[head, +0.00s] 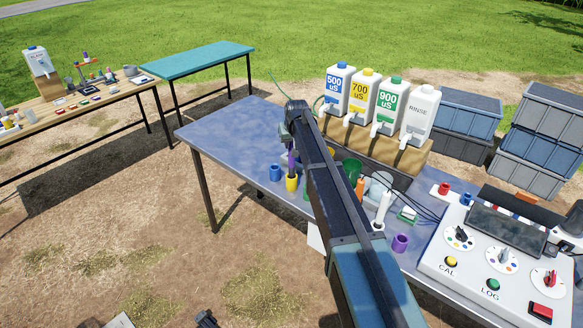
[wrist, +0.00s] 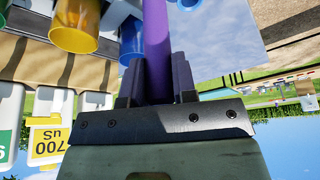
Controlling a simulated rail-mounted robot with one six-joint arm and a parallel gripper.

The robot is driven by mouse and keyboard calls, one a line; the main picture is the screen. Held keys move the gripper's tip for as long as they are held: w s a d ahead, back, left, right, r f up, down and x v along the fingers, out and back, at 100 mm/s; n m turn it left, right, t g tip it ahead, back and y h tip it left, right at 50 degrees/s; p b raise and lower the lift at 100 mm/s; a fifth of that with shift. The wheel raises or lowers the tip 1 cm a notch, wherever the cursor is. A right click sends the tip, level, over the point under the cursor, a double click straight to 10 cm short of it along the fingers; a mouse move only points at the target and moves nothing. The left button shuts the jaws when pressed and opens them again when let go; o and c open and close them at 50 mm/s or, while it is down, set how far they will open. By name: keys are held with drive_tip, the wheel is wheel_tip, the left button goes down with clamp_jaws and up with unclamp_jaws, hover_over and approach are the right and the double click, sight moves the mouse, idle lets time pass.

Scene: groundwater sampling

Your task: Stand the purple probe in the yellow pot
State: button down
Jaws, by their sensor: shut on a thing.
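My gripper (head: 291,143) is above the left part of the blue-grey table in the head view. In the wrist view its dark fingers (wrist: 158,85) are shut on the purple probe (wrist: 157,45). The probe hangs down from them and its lower end is cut off there. In the head view the probe (head: 291,160) is seen just above the yellow pot (head: 291,184). In the wrist view, which is upside down, the yellow pot (wrist: 72,30) stands to the left of the probe. I cannot see the tip clearly.
A blue pot (head: 275,173) stands left of the yellow one. A green beaker (head: 352,168), an orange item (head: 360,186) and a purple pot (head: 401,243) lie right of my arm. Labelled jugs (head: 363,91) stand on a wooden riser behind. A control panel (head: 500,255) fills the right.

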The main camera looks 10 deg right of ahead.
sight(292, 159)
wheel_tip(292, 159, down, 4)
drive_tip(key=b, duration=0.4)
drive_tip(key=shift+f, duration=0.15)
drive_tip(key=c, duration=0.9)
unclamp_jaws()
